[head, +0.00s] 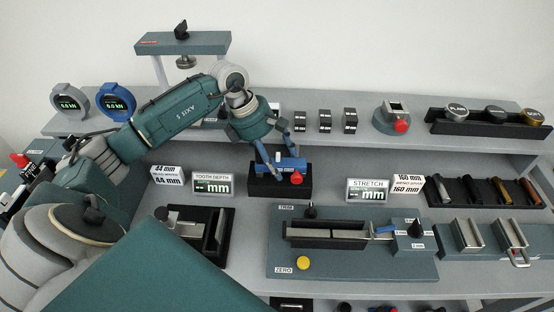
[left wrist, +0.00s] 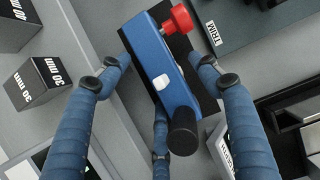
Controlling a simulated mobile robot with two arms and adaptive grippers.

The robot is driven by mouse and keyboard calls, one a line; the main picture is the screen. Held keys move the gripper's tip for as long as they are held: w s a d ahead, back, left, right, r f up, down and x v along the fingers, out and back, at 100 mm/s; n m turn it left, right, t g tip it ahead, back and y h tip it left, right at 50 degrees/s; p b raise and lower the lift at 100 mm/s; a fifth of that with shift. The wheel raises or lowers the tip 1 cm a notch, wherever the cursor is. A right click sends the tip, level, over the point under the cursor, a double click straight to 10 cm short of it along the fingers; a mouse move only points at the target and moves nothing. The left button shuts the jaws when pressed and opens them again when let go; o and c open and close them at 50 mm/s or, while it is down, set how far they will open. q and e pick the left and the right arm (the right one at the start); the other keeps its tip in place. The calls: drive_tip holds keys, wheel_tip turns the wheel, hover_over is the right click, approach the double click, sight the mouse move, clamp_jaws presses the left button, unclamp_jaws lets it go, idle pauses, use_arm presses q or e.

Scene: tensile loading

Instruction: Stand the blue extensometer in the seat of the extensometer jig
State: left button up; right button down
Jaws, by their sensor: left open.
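The blue extensometer (head: 290,163) is a blue bar with a red knob and a black round end. It shows large in the left wrist view (left wrist: 158,62), slanted across the picture. In the head view it is at the top of a black block (head: 270,187) on the bench. I cannot tell whether it rests in a seat there, or whether this block is the extensometer jig. My left gripper (head: 272,152) is open above the block. In the left wrist view its fingers (left wrist: 174,78) lie on either side of the blue bar, with gaps visible. My right gripper is not in view.
The STRETCH display (head: 368,190) and TOOTH DEPTH display (head: 213,186) stand on either side of the block. A teal fixture plate (head: 350,266) lies in front. Several black blocks (head: 325,121) and a red-knobbed device (head: 392,117) are on the raised shelf behind.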

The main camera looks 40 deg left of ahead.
use_arm(q)
drive_tip(key=shift+w+f, duration=0.1)
drive_tip(key=shift+f, duration=0.1)
drive_tip(key=shift+r, duration=0.1)
clamp_jaws()
